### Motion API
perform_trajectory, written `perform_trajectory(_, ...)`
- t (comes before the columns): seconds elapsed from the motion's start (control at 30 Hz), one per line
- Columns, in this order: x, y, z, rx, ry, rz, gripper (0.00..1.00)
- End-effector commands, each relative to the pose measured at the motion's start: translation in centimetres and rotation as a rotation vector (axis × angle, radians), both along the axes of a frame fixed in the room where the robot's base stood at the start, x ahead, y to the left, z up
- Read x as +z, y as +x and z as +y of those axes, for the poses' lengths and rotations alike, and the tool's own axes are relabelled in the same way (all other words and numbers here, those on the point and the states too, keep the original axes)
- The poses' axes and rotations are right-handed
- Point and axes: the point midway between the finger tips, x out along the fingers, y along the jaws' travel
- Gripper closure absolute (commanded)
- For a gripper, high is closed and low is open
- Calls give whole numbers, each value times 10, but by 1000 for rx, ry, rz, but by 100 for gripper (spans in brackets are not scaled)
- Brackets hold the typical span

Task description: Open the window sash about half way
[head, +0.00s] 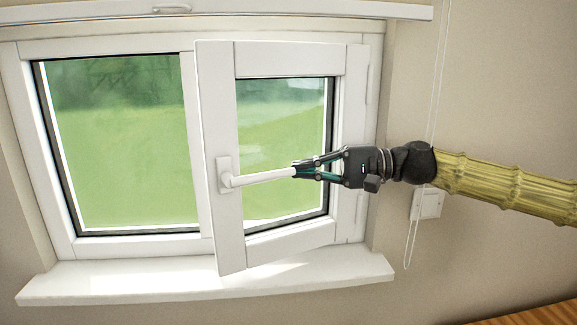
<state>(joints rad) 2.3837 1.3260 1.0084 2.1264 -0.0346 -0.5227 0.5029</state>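The window sash (223,244) is the right-hand white panel, hinged on its right side. Its left edge stands out from the frame into the room, so it is partly open. The white handle (258,178) sits on the sash's left stile and points right, roughly level. My gripper (300,170) comes from the right, with its fingertips at the free end of the handle. The fingers look closed around that end. The part of the handle between the fingers is hidden.
The fixed left pane (122,140) is beside the sash. A white sill (120,280) runs below, clear of objects. A blind rail (250,10) crosses above. A cord (437,80) hangs on the wall at right, behind my arm, near a wall switch (427,204).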

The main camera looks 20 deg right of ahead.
Motion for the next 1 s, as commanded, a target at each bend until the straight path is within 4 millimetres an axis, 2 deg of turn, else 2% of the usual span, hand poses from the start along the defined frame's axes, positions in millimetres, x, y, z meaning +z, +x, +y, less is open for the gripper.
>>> perform_trajectory(0.23, 0, -21, -8, 126, 0, 0, 100)
perform_trajectory(0.4, 2, -31, -13, 125, 1, -2, 100)
perform_trajectory(1.0, 0, -38, -17, 125, -1, -1, 100)
